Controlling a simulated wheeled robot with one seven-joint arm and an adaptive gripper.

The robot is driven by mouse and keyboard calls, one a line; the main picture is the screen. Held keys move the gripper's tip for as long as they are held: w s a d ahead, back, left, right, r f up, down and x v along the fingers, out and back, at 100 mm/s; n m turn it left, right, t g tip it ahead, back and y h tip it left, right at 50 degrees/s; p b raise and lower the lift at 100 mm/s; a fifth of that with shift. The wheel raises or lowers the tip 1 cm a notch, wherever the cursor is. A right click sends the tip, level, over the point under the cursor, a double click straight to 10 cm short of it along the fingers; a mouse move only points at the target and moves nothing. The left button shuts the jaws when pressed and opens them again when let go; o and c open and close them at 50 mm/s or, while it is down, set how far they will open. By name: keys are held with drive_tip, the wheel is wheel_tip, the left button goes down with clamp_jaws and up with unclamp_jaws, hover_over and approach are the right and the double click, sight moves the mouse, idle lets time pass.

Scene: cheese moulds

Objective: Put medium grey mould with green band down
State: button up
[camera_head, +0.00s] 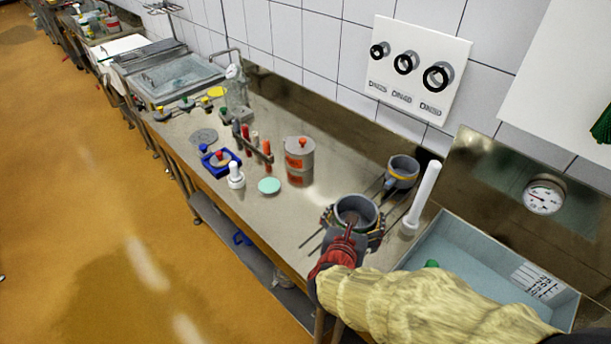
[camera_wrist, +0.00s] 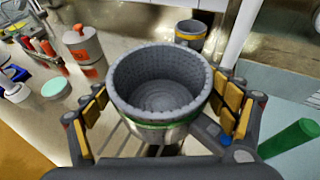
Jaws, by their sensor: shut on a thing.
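The medium grey mould with the green band (camera_wrist: 161,82) is upright between the fingers of my gripper (camera_wrist: 165,105) in the wrist view. The yellow-padded fingers close on it from both sides. Its inside looks empty, and the green band shows low on its near side. In the head view the mould (camera_head: 356,208) and my gripper (camera_head: 352,222) are over the steel counter (camera_head: 290,222), near thin dark rods. I cannot tell whether its base touches anything.
Another grey mould with a yellow band (camera_head: 402,172) stands behind, by the wall. A white cylinder (camera_head: 424,195) stands at right, beside a blue-grey basin (camera_head: 475,262). A lidded grey pot with orange marks (camera_head: 299,158) and a mint disc (camera_head: 269,186) are left. Counter between is clear.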

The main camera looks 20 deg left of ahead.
sight(339, 208)
drive_tip(key=w+a+f, duration=0.2)
drive_tip(key=w+a, duration=0.1)
drive_tip(key=w+a+f+b, duration=0.1)
drive_tip(key=w+a, duration=0.1)
drive_tip(key=shift+w+f, duration=0.1)
drive_tip(key=shift+f, duration=0.2)
drive_tip(key=w+a+f, duration=0.1)
drive_tip(key=w+a+f+b, duration=0.1)
drive_tip(key=f, duration=0.1)
drive_tip(key=w+a+f, duration=0.1)
drive_tip(key=f, duration=0.1)
drive_tip(key=shift+w+a+f+b, duration=0.2)
drive_tip(key=shift+a+b, duration=0.1)
drive_tip(key=shift+b, duration=0.05)
drive_tip(key=shift+w+a+f, duration=0.1)
drive_tip(key=shift+f, duration=0.15)
drive_tip(key=shift+f+b, duration=0.4)
drive_tip(key=shift+f, duration=1.05)
drive_tip(key=shift+f, duration=0.2)
drive_tip(key=o, duration=1.2)
drive_tip(key=shift+c, duration=0.2)
